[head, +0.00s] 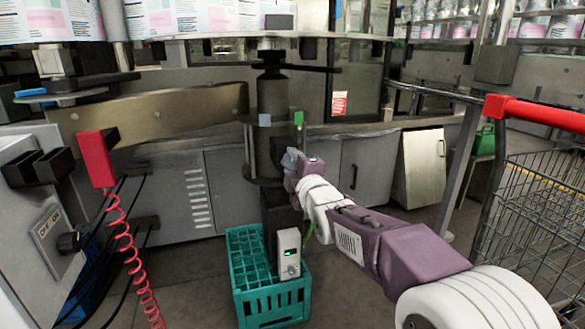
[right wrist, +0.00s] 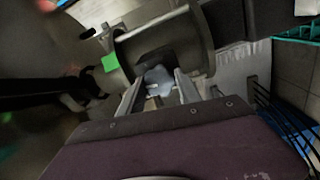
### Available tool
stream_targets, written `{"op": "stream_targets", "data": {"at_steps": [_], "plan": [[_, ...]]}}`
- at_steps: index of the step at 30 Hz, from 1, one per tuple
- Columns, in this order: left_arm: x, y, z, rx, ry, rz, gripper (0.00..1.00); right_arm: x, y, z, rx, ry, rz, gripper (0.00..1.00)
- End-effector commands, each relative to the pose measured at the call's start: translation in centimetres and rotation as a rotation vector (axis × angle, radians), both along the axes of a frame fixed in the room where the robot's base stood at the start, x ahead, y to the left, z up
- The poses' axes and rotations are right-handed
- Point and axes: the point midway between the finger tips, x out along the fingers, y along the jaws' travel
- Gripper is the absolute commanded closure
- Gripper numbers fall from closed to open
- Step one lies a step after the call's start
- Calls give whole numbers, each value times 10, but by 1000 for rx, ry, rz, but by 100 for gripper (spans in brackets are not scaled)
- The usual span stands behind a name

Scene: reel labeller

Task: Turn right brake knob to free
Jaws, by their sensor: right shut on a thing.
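The right brake knob is a small pale blue-grey piece (right wrist: 158,78) on the dark upright reel spindle (head: 271,110). In the head view its grey-blue edge shows at the tip of my right gripper (head: 296,162), low on the right side of the spindle. In the right wrist view the two fingers (right wrist: 158,92) close on the knob from both sides. A green tab (head: 298,117) and a pale grey-blue tab (head: 265,119) sit higher on the spindle; the green tab also shows in the right wrist view (right wrist: 110,62). My left gripper is in neither view.
A teal crate (head: 270,310) stands on the floor below the spindle, with a small grey box (head: 288,255) in front. A red-handled cart (head: 535,112) stands at the right. A red box with a coiled red cord (head: 97,158) hangs at the left.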

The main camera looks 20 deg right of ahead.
Motion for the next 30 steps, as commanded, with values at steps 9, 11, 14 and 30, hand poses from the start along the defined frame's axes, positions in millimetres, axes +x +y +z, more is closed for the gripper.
{"op": "stream_targets", "data": {"at_steps": [9, 11, 14, 30], "plan": [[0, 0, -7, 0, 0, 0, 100, 0, 0, -2, -143, -2, 0, 100], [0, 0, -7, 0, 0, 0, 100, 0, 0, -2, -158, -1, 1, 100], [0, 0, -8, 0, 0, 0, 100, 0, 0, -2, -175, -2, 1, 100], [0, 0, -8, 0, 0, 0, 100, 0, 0, -2, -187, -1, 1, 46]]}}
